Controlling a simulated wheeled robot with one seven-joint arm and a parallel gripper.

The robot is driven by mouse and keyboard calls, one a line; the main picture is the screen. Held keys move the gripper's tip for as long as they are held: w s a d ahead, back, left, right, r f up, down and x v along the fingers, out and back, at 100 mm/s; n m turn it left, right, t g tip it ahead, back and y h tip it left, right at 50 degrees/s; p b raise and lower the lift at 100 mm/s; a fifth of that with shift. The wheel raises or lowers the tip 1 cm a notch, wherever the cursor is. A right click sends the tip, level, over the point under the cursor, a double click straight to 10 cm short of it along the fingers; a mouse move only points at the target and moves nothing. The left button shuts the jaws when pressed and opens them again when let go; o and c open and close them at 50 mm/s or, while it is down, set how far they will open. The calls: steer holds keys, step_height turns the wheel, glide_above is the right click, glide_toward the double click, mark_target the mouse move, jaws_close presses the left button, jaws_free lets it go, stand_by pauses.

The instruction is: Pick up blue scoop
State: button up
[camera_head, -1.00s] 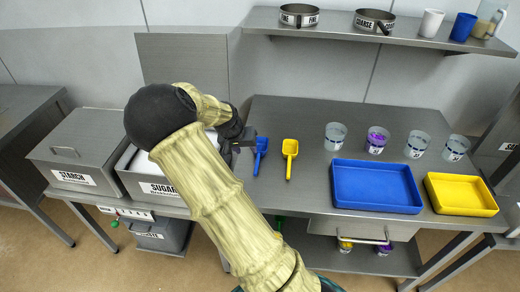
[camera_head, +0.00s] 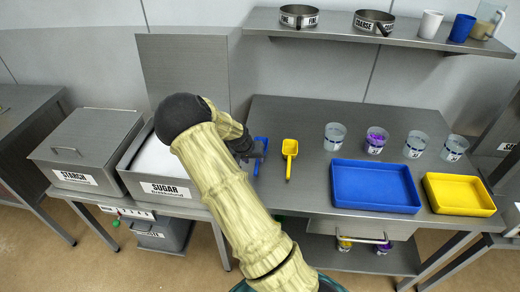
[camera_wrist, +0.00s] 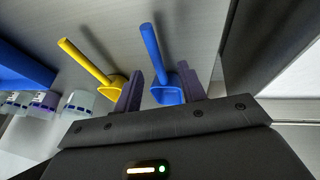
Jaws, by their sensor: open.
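The blue scoop (camera_head: 261,148) lies on the steel table, to the left of the yellow scoop (camera_head: 289,155). My gripper (camera_wrist: 162,88) is open and the scoop is not clamped. The yellow scoop (camera_wrist: 98,68) lies outside the fingers, to the left in the wrist view.
A sugar bin (camera_head: 163,188) with its lid up stands left of my arm, beside a closed starch bin (camera_head: 85,180). Several clear cups, a blue tray (camera_head: 375,207) and a yellow tray (camera_head: 460,212) are to the right. A shelf (camera_head: 330,30) runs above the table.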

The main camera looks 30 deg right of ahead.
mark_target(257, 163)
steer(key=x, duration=0.4)
steer(key=shift+d+p, duration=0.2)
steer(key=shift+p, duration=0.2)
jaws_close()
